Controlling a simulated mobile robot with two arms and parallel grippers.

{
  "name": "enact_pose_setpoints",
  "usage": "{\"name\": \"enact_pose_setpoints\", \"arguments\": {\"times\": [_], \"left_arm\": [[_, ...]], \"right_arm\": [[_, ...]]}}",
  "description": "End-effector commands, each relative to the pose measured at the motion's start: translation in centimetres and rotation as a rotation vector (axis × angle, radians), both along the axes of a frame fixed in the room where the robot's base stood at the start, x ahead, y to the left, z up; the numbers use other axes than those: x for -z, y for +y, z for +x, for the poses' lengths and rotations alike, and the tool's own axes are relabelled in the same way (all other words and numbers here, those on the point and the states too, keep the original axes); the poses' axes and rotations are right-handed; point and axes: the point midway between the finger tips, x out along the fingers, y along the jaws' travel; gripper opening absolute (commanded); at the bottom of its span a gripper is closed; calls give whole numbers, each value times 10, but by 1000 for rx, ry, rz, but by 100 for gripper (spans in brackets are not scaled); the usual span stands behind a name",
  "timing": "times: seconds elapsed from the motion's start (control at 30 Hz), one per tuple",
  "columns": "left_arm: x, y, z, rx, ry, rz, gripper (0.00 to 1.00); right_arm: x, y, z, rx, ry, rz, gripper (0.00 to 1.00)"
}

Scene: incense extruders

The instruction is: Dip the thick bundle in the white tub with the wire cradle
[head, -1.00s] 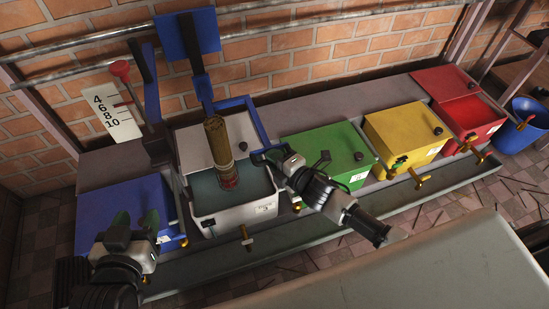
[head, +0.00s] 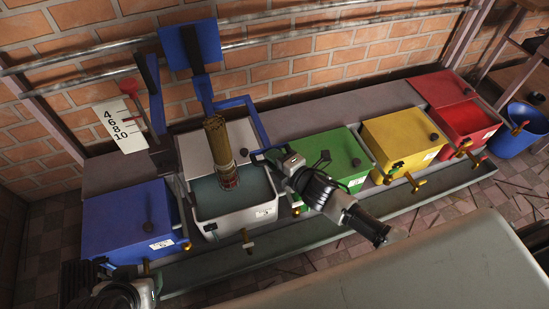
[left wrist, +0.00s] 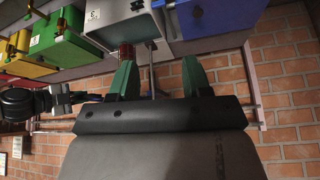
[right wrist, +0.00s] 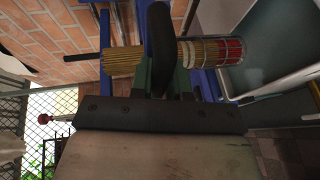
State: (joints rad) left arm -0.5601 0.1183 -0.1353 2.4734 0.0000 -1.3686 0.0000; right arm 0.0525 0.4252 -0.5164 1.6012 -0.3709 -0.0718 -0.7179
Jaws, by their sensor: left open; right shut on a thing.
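The thick bundle (head: 219,145) is a brown cylinder with a reddish lower end, leaning slightly over the open white tub (head: 209,207). In the right wrist view the bundle (right wrist: 205,52) lies along a wire cradle (right wrist: 232,51) around its red end. The red end is at or near the grey-blue liquid (head: 255,187); I cannot tell whether it is touching. My right gripper (head: 268,157) is shut on the dark handle (right wrist: 160,45) of the cradle, at the tub's right side. My left gripper (left wrist: 160,78) is open and empty, low at the left in the head view.
A blue tub (head: 125,222) stands left of the white one. Green (head: 325,155), yellow (head: 405,135) and red (head: 460,115) tubs stand to the right. Brass taps stick out in front.

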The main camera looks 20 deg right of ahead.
Motion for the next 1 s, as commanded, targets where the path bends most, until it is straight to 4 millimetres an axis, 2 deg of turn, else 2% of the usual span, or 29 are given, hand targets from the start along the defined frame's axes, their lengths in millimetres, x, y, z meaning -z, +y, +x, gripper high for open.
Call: {"name": "enact_pose_setpoints", "arguments": {"times": [0.03, 0.3, 0.73, 0.77, 0.8, 0.9, 1.0], "left_arm": [[-2, 2, -5, -3, 33, 7, 48], [2, 10, -31, -15, 190, 39, 48], [3, 12, -37, -19, 221, 45, 48], [3, 12, -37, -19, 221, 45, 48], [3, 12, -37, -19, 221, 45, 48], [3, 12, -37, -19, 220, 45, 48], [3, 12, -37, -19, 220, 45, 48]], "right_arm": [[-6, 0, 1, -1, -4, 1, 0], [-14, 0, 1, 0, -4, 1, 0], [-14, 0, 1, 0, -4, 1, 0], [-14, 0, 1, 0, -4, 1, 20], [-14, 0, 1, 0, -4, 1, 26], [-14, 0, 1, 0, -3, 0, 41], [-13, 0, 0, 0, -2, 0, 42]]}}
